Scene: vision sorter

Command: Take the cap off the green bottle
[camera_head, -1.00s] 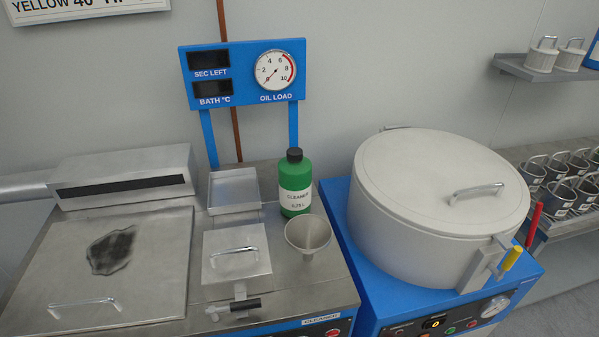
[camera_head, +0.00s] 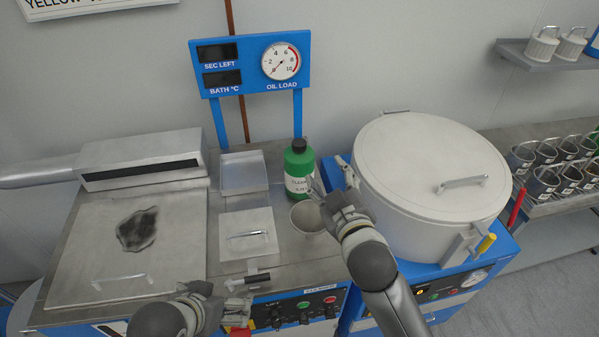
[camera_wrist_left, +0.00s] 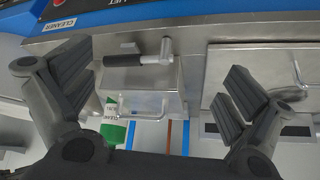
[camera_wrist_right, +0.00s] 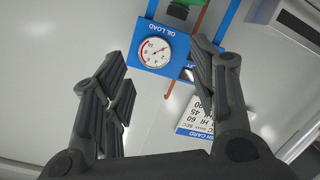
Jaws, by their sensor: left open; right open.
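The green bottle (camera_head: 298,168) stands upright at the back of the cleaner bench with its black cap (camera_head: 299,146) on. Its label faces forward. My right gripper (camera_head: 325,188) is open and empty, just right of and in front of the bottle, over the funnel's right side. In the right wrist view my right gripper (camera_wrist_right: 160,85) points at the gauge panel, and a green patch shows at the top edge. My left gripper (camera_head: 222,297) is low at the bench front, open and empty. Its fingers (camera_wrist_left: 155,85) also show in the left wrist view, with part of the green bottle (camera_wrist_left: 115,133) beyond.
A metal funnel (camera_head: 306,217) sits in front of the bottle. A shallow tray (camera_head: 243,175) and a lidded hatch (camera_head: 247,238) lie to its left. A large lidded drum (camera_head: 430,170) stands close on the right. The gauge panel (camera_head: 250,65) rises behind.

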